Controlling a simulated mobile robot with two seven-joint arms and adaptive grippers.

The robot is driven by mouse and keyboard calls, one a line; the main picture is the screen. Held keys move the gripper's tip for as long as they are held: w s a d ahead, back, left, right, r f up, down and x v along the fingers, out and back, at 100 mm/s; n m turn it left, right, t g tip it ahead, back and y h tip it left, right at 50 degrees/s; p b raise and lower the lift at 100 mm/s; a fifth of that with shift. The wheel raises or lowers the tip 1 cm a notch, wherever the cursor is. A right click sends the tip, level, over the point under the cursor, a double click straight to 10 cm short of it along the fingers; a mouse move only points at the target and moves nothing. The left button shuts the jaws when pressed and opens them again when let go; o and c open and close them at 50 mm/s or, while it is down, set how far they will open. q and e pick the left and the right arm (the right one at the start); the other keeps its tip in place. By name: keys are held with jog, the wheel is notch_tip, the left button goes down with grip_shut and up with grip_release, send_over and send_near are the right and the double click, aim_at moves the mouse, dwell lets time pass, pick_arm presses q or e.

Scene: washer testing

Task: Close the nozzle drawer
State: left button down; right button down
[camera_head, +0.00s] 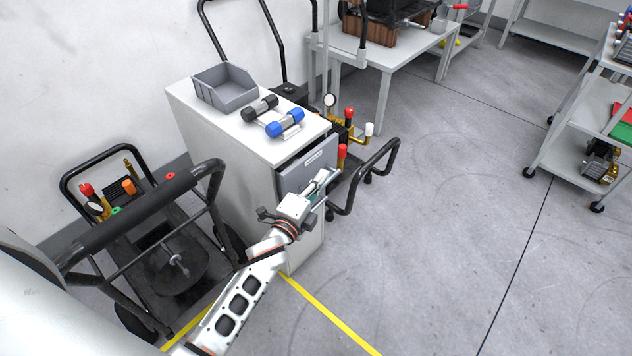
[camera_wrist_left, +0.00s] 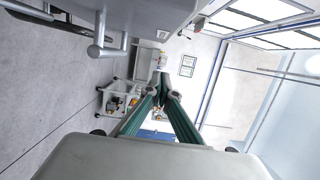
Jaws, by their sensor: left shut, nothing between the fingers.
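The nozzle drawer (camera_head: 310,163) is the grey top drawer of a white cabinet (camera_head: 238,130), with a pale label on its front. It stands a little out from the cabinet, with a dark gap along its top edge. My left gripper (camera_head: 326,180) is in front of the drawer's lower right part and hides some of it. The gripper is shut and empty; its green fingers meet at the tips in the left wrist view (camera_wrist_left: 161,82). There, a grey panel with a metal bar handle (camera_wrist_left: 99,32), seemingly the drawer front, is at upper left. I cannot tell whether they touch. My right gripper is not in view.
A grey bin (camera_head: 225,88), a black roll-shaped part (camera_head: 260,107) and a blue one (camera_head: 285,123) are on the cabinet top. Black-framed carts stand left (camera_head: 140,215) and right (camera_head: 378,165) of the cabinet.

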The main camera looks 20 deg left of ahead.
aim_at(320, 158)
pick_arm(q)
jog(key=w+a, duration=0.1)
jog(key=w, duration=0.1)
jog(key=w+a, duration=0.1)
jog(key=w, duration=0.2)
jog(key=w+a, duration=0.1)
jog(key=w, duration=0.1)
jog(key=shift+w+b, duration=0.15)
jog(key=shift+b, duration=0.15)
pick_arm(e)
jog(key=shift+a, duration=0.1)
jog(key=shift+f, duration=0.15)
pick_arm(q)
jog(key=shift+a, duration=0.1)
